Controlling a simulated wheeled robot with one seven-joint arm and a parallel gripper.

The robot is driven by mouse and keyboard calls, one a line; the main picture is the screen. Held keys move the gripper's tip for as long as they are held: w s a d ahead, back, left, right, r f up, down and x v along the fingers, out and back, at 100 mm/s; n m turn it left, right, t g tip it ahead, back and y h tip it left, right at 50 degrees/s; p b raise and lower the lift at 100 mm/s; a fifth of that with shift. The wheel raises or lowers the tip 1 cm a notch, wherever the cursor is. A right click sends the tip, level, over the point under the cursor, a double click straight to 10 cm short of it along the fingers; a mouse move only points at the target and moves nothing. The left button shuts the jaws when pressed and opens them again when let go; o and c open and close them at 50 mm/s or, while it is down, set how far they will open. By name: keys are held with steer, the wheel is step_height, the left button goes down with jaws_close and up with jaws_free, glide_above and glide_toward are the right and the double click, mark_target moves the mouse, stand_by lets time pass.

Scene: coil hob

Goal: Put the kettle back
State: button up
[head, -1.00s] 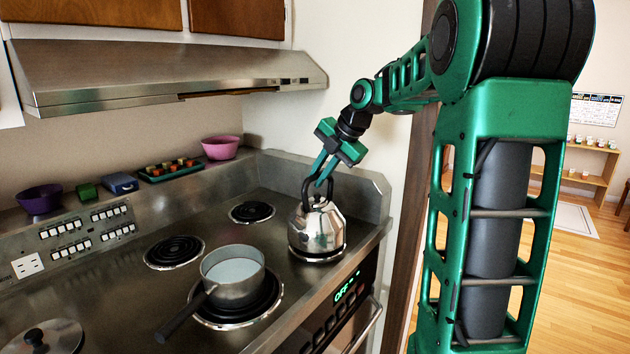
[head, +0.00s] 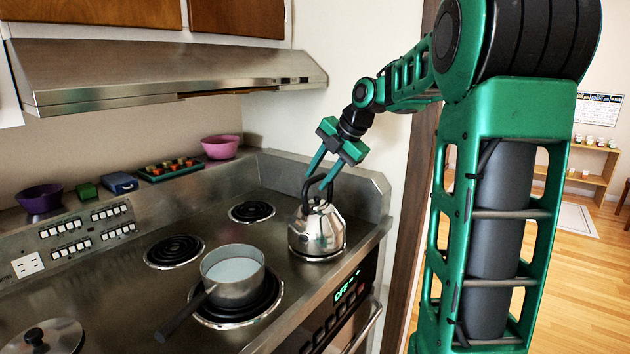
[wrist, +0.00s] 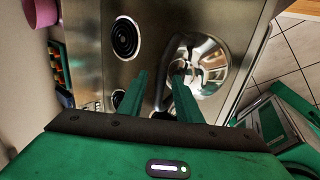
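The shiny steel kettle (head: 318,236) with a black handle stands upright on the front right burner of the hob, and its base hides most of that burner. It also shows in the wrist view (wrist: 212,62), to the right of the fingers. My gripper (head: 319,181) is at the top of the kettle's handle with its two green fingers spread apart. In the wrist view the gripper (wrist: 158,82) is open, with the right finger close to the handle; I cannot tell whether it touches.
A saucepan (head: 232,275) of pale liquid sits on the front left burner, handle toward the front left. The back burners (head: 252,211) are bare. A lid (head: 45,338) lies at lower left. Bowls and a tray (head: 171,172) line the back ledge. The range hood (head: 160,75) hangs above.

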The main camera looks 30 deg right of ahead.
steer(key=v, duration=1.1)
steer(key=s+a+f+m+g+h, duration=0.1)
steer(key=s+a+f+m+g, duration=0.2)
steer(key=s+f+m, duration=0.9)
steer(key=s+a+f+m+g+h, duration=0.1)
steer(key=s+a+f+m+g, duration=0.2)
steer(key=s+f+m, duration=0.9)
steer(key=s+a+m, duration=0.1)
steer(key=s+m, duration=0.3)
steer(key=s, duration=0.2)
steer(key=shift+a+f, duration=0.2)
steer(key=shift+a, duration=0.05)
steer(key=shift+w+f, duration=0.25)
steer(key=shift+w, duration=0.3)
